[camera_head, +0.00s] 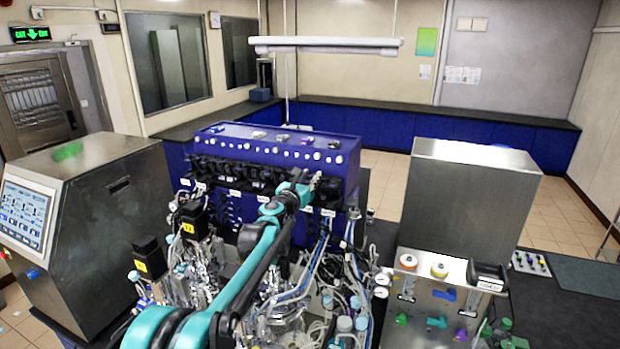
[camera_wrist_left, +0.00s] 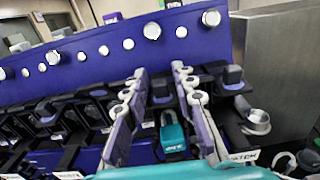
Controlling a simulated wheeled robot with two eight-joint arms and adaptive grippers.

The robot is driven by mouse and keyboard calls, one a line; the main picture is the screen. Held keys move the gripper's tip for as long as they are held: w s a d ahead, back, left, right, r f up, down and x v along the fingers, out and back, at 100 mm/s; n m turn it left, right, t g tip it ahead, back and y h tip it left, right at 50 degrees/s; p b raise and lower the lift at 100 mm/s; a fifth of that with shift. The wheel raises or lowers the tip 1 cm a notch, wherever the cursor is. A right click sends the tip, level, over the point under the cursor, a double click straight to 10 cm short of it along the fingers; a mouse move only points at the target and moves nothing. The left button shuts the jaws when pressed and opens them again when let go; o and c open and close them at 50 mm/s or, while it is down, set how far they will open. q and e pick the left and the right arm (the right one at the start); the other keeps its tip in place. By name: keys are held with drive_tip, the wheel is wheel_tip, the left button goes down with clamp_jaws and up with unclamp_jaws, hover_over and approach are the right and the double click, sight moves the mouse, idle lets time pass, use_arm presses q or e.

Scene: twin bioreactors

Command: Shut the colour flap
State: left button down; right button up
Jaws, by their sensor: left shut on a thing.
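A small teal piece with pale lettering (camera_wrist_left: 173,138) sits in the row of dark pump heads; I take it to be the colour flap's pump. The flap's dark upper part (camera_wrist_left: 161,88) shows just above it, between my fingertips. My left gripper (camera_wrist_left: 160,72) has its two purple-grey fingers on either side of this part and is shut on it. In the head view my left gripper (camera_head: 308,184) reaches the front of the blue bioreactor unit (camera_head: 335,150). The flap is too small there to tell its angle. My right gripper is out of view.
Further dark pump heads (camera_wrist_left: 45,110) stand close on the left, and a metal knob (camera_wrist_left: 256,121) on the right. Tubing and glassware (camera_head: 290,300) crowd below my arm. Steel cabinets stand at left (camera_head: 105,225) and right (camera_head: 468,190).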

use_arm(q)
drive_tip(key=shift+s+f+t+h+b, duration=0.15)
drive_tip(key=shift+f+t+h+b, duration=0.5)
drive_tip(key=shift+b, duration=1.4)
drive_tip(key=shift+r+t+y+b, duration=0.3)
drive_tip(key=shift+t+b, duration=0.1)
drive_tip(key=shift+t, duration=0.25)
drive_tip(key=c, duration=1.5)
unclamp_jaws()
drive_tip(key=shift+c, duration=0.2)
drive_tip(key=shift+s+r, duration=0.1)
